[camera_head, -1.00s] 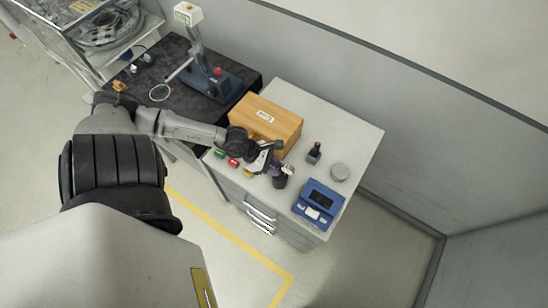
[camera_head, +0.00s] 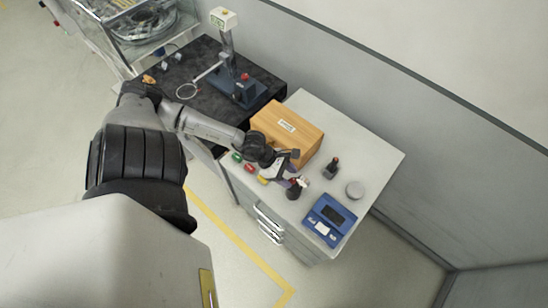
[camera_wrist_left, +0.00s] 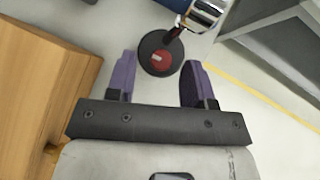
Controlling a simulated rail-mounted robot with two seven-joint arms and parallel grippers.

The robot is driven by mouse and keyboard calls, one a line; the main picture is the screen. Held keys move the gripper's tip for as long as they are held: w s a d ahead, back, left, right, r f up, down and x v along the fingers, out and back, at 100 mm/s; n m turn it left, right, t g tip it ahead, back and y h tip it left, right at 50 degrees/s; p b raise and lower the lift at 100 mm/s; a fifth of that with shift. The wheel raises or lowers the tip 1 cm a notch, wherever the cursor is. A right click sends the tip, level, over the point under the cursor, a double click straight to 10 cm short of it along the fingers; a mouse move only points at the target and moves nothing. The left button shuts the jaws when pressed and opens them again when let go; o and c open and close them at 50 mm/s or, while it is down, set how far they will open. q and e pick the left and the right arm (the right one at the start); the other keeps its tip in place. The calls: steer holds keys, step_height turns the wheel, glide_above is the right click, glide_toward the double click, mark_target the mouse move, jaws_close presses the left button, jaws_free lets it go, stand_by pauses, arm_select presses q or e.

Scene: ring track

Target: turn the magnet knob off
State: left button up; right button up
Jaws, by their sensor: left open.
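My left gripper (camera_head: 297,181) is over the near part of the grey bench, its purple fingers pointing at a black round item with a red top (camera_head: 293,193). In the left wrist view my left gripper (camera_wrist_left: 160,62) is open and empty. There, the black disc with a red centre and a white mark (camera_wrist_left: 160,58) lies between and just beyond the fingertips. It looks like the magnet knob, but its on or off setting cannot be read. Whether the fingers touch it cannot be told. My right gripper is not in view.
A wooden box (camera_head: 290,122) stands close beside the left gripper. Red, green and yellow small items lie left of the gripper. A black table (camera_head: 190,72) holds a stand.

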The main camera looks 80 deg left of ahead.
arm_select(q)
steer(key=p+v, duration=0.5)
steer(key=v, duration=0.7)
steer(key=shift+s+r, duration=0.25)
steer(key=shift+r, duration=0.05)
steer(key=shift+a, duration=0.15)
stand_by(0.4)
